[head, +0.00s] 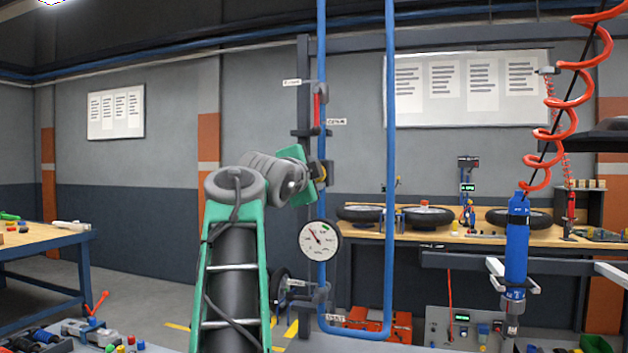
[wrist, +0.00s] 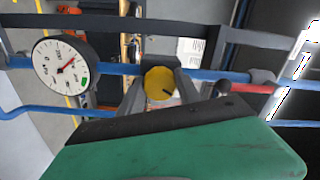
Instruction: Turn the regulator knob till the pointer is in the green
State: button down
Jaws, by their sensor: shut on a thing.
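The yellow regulator knob (wrist: 158,76) sits between the two fingers of my gripper (wrist: 162,88) in the wrist view, and the fingers are shut on it. A dark mark shows on the knob's face. In the head view my gripper (head: 318,172) reaches the blue vertical pipe from the left, and it largely hides the knob. The round white gauge (head: 320,241) is below on the same pipe. Its red pointer leans to the upper left, outside the green patch at the upper right. The wrist view also shows the gauge (wrist: 63,72), with its pointer apart from the green patch.
A red-handled valve (head: 317,108) is on the pipe above my gripper. A second blue pipe (head: 390,200) runs parallel at the right. A workbench (head: 440,236) with tyres stands behind. A blue tool (head: 516,245) hangs on a red coiled hose at the right.

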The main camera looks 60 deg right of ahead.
jog(key=m+b, duration=0.1)
jog(key=m, duration=0.4)
jog(key=shift+m, duration=0.3)
dwell(0.4)
jog(key=c, duration=0.8)
grip_release()
jog(key=shift+c, duration=0.2)
jog(key=s+a+b, duration=0.1)
jog(key=a, duration=0.6)
jog(key=shift+s+a+b, duration=0.15)
jog(key=shift+a+b, duration=0.2)
jog(key=shift+a, duration=0.05)
